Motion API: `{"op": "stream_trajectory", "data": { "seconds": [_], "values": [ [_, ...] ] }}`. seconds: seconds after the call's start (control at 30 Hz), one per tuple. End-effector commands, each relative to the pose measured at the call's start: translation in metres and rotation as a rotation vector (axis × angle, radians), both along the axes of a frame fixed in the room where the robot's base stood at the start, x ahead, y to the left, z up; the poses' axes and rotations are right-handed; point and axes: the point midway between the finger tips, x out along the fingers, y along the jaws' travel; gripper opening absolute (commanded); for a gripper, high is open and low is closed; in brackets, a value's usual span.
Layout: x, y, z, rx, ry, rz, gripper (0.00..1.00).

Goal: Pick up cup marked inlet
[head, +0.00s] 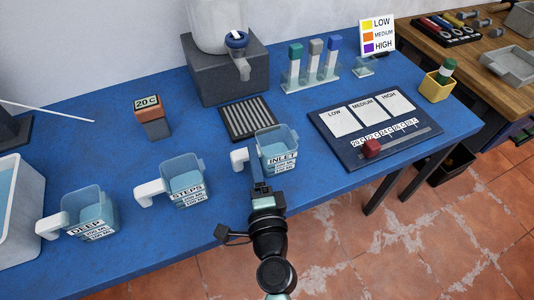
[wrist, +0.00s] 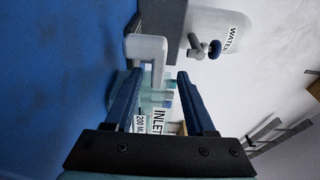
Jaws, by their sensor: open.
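The cup marked INLET (head: 282,163) stands upright on the blue table. It is clear and bluish, with a white handle (head: 239,158) on its left side. My gripper (head: 256,172) is open and close in front of this cup, near the handle. In the wrist view, the white handle (wrist: 146,46) shows at and beyond the fingertips of my gripper (wrist: 160,74). The INLET label (wrist: 158,122) and part of the clear body show between the fingers. I cannot tell whether a finger touches the cup. My gripper hides part of the cup's near left side.
Cups marked STEPS (head: 187,182) and DEEP (head: 93,219) stand to the left. A dark grille (head: 250,118) and a grey block (head: 222,78) under a water tank lie behind. A LOW/MEDIUM/HIGH board (head: 405,140) is to the right.

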Motion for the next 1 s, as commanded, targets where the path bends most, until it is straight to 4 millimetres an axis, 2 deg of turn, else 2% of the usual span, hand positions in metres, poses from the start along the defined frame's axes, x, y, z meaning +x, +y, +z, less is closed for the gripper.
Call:
{"op": "stream_trajectory", "data": {
  "seconds": [0.3, 0.63, 0.93, 1.0],
  "values": [
    [0.041, 0.005, -0.002, 0.001, -0.001, 0.001, 0.55],
    [0.047, 0.005, -0.003, 0.000, 0.000, 0.000, 0.55],
    [0.047, 0.005, -0.003, 0.000, 0.000, 0.001, 0.01],
    [0.047, 0.005, -0.003, 0.000, 0.000, 0.000, 0.00]
  ]
}}
